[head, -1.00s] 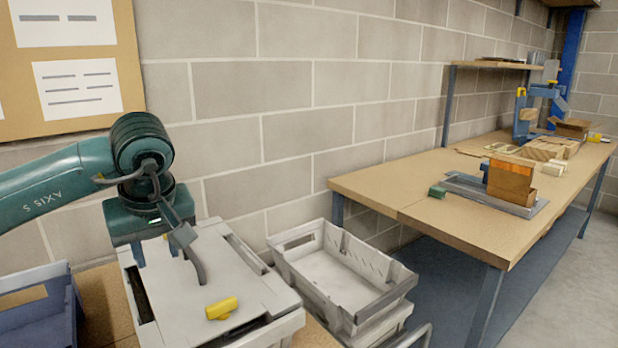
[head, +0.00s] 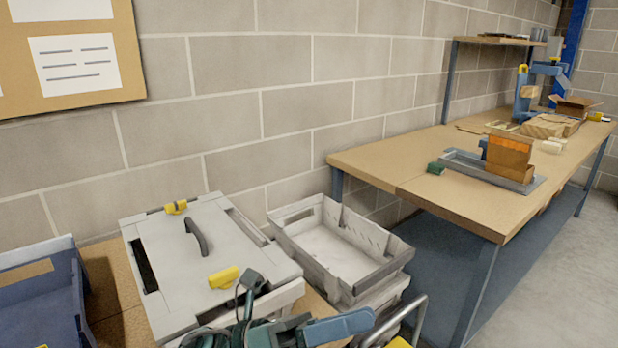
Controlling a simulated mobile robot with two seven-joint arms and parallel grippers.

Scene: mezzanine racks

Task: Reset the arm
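My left gripper (head: 300,325) is low at the bottom edge of the head view, in front of the near right corner of the lidded grey tote (head: 165,268). Only dark links and a blue-grey part of it show, and the rest is cut off by the frame. I cannot tell whether it is open or shut. It is apart from the dark handle (head: 197,237) on the tote's lid. The lid lies flat, with one yellow latch (head: 175,207) at its far edge and another (head: 223,277) at its near edge. My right gripper is not in view.
Open grey totes (head: 340,285) are stacked right of the lidded one. A blue bin (head: 40,300) stands at the left. A wooden workbench (head: 400,165) holds a cardboard box (head: 508,158) on a metal tray. A block wall (head: 240,110) closes the back.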

